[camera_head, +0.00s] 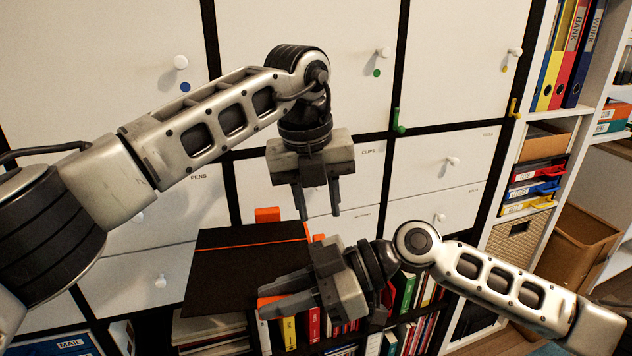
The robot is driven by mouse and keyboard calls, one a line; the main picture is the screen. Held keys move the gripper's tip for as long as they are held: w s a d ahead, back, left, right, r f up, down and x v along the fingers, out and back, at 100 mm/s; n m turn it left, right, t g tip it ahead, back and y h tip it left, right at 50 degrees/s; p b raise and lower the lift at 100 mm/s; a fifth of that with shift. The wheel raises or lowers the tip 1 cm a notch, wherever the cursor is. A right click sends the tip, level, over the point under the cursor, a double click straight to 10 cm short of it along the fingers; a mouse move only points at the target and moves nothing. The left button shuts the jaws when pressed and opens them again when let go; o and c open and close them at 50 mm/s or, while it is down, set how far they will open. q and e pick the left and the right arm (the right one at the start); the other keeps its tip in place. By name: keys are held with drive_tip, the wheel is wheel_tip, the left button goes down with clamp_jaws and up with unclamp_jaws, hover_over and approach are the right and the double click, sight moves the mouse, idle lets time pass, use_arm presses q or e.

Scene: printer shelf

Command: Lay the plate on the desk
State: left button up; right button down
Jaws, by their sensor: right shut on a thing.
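No thing in the head view is clearly a plate. A flat dark panel (235,275) with a thin orange line across it lies at lower centre; I cannot tell whether it is the plate or a desk surface. My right gripper (264,299) points left at the panel's right front corner, its fingers close together; it seems shut on the panel's edge, though the contact is hard to see. My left gripper (320,215) hangs above and to the right of the panel, its fingers pointing down, apart and empty.
White cabinets with knobs (180,62) and labelled drawers fill the back. Books and binders (312,324) stand below the panel, close to my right gripper. A shelf at right holds binders (572,40) and trays (535,188). A cardboard box (585,245) stands at the right.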

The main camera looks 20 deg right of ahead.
use_arm(q)
drive_tip(key=f, duration=0.2)
drive_tip(key=d+f, duration=0.1)
drive_tip(key=f, duration=0.4)
drive_tip(key=shift+w+d+f, duration=0.15)
drive_tip(key=shift+w+f, duration=0.1)
drive_tip(key=shift+f, duration=0.1)
clamp_jaws()
drive_tip(key=shift+d, duration=0.1)
use_arm(e)
drive_tip(key=c, duration=1.2)
unclamp_jaws()
